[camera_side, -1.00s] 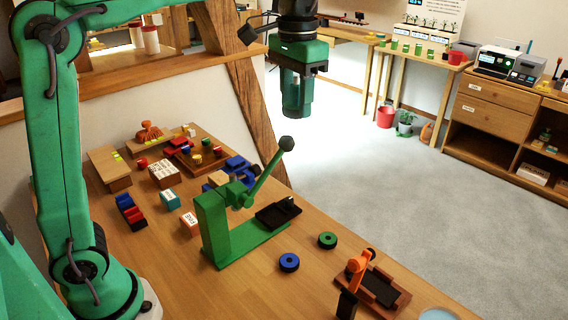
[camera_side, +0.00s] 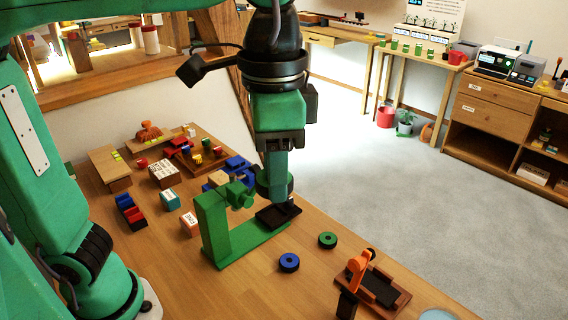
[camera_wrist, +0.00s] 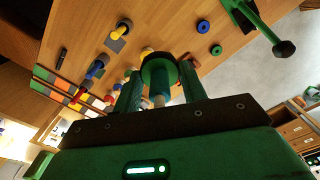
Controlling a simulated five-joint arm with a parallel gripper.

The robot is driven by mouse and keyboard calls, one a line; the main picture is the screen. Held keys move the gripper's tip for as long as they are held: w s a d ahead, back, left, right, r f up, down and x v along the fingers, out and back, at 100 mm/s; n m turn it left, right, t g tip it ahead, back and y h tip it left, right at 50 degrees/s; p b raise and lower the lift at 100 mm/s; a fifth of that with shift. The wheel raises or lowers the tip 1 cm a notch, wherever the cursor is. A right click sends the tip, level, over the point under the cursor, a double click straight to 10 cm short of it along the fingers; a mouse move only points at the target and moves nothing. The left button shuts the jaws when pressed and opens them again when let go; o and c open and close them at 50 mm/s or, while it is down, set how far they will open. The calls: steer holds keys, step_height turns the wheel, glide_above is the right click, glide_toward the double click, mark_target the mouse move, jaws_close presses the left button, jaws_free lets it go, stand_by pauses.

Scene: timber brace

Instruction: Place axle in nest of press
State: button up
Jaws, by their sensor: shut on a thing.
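The green press (camera_side: 217,225) stands mid-bench with its black nest (camera_side: 272,218) on its right end. My gripper (camera_side: 276,188) points down just above the nest, its fingertips close to it. Whether the axle touches the nest is hidden.
A blue ring (camera_side: 289,262) and a green ring (camera_side: 327,240) lie right of the press. An orange clamp on a brown base (camera_side: 391,298) stands at front right. Coloured blocks (camera_side: 131,213) and trays lie left and behind. Bare bench lies in front of the press.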

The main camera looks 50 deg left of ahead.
steer(key=s+d+m, duration=0.2)
steer(key=s, duration=0.6)
step_height(320, 180, down, 25)
steer(key=shift+s+a+r, duration=0.15)
steer(key=shift+s, duration=0.05)
glide_above(278, 313)
step_height(278, 313, down, 7)
stand_by(0.4)
steer(key=shift+f, duration=2)
steer(key=shift+f, duration=0.1)
